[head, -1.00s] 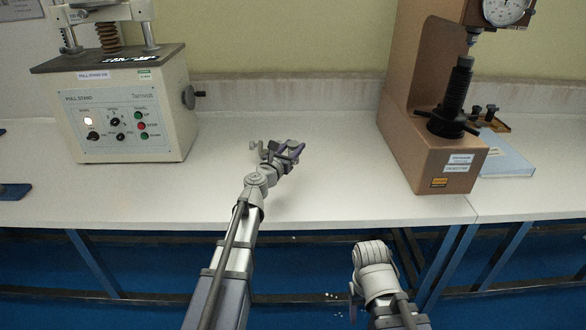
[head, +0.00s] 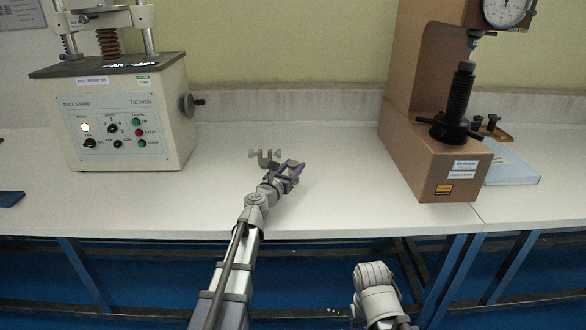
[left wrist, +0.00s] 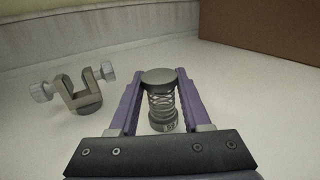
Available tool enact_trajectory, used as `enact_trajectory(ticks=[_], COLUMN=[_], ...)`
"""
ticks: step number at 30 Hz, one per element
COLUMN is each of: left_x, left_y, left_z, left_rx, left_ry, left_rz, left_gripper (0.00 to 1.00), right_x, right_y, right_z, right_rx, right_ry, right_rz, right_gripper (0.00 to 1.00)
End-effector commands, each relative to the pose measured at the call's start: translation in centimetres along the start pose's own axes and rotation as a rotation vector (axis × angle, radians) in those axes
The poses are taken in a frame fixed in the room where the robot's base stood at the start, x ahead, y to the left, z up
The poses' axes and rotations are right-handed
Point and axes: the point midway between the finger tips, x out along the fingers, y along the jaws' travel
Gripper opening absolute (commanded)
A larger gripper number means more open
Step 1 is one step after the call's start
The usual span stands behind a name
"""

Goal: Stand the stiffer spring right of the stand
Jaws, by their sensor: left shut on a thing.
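My left gripper (head: 290,169) is shut on a small spring (left wrist: 160,103) with dark round end caps. In the left wrist view the spring is upright between the two purple fingers. A small label with hard-to-read marks is on its lower cap. I cannot tell whether its base touches the bench. The pull stand (head: 125,130), a cream machine with a control panel, is at the left in the head view. Another coil spring (head: 108,42) shows between its posts. The held spring is right of the pull stand. My right gripper is out of view.
A grey fork-shaped clamp with thumbscrews (head: 265,158) stands just left of my left gripper; it also shows in the left wrist view (left wrist: 78,94). A brown hardness tester (head: 440,160) stands at the right.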

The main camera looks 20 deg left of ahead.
Motion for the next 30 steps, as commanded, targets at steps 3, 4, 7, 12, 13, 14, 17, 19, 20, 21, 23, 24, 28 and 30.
enact_trajectory(ticks=[3,4,7,12,13,14,17,19,20,21,23,24,28,30], left_x=[0.0,0.0,0.0,0.0,0.0,0.0,0.0,0.0,0.0,-0.3,-1.0,-1.5,-3.7,-5.1], left_y=[0.0,0.0,0.0,0.0,0.0,0.0,0.0,0.0,0.0,0.0,-0.1,-0.1,-0.1,-0.1], left_z=[-0.1,-0.1,-0.1,-0.1,-0.1,-0.1,0.1,0.3,0.4,0.3,0.2,0.2,0.2,0.2], left_rx=[0.0,0.0,0.0,0.0,0.0,0.0,0.0,0.0,0.0,0.0,0.0,0.0,0.0,0.0], left_ry=[0.0,0.0,0.0,0.0,0.0,0.0,0.0,0.0,0.0,0.0,0.0,0.0,0.0,0.0], left_rz=[0.0,0.0,0.0,0.0,0.0,0.0,0.0,0.0,0.0,0.0,0.0,0.0,0.002,0.002], left_gripper=[0.59,0.62,0.74,0.78,0.78,0.78,0.78,0.78,0.78,0.78,0.78,0.78,0.78,0.78], right_x=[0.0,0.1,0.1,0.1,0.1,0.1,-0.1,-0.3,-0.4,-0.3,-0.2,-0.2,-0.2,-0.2], right_y=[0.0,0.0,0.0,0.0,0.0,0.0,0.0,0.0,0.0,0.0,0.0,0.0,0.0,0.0], right_z=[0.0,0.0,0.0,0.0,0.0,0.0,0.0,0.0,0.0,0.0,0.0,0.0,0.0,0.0], right_rx=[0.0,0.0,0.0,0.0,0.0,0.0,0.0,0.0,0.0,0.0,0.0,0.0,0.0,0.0], right_ry=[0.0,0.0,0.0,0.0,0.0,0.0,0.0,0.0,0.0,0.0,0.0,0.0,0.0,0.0], right_rz=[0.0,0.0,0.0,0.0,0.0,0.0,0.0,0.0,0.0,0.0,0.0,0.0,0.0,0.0], right_gripper=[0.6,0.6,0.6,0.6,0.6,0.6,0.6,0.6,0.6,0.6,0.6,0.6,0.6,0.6])
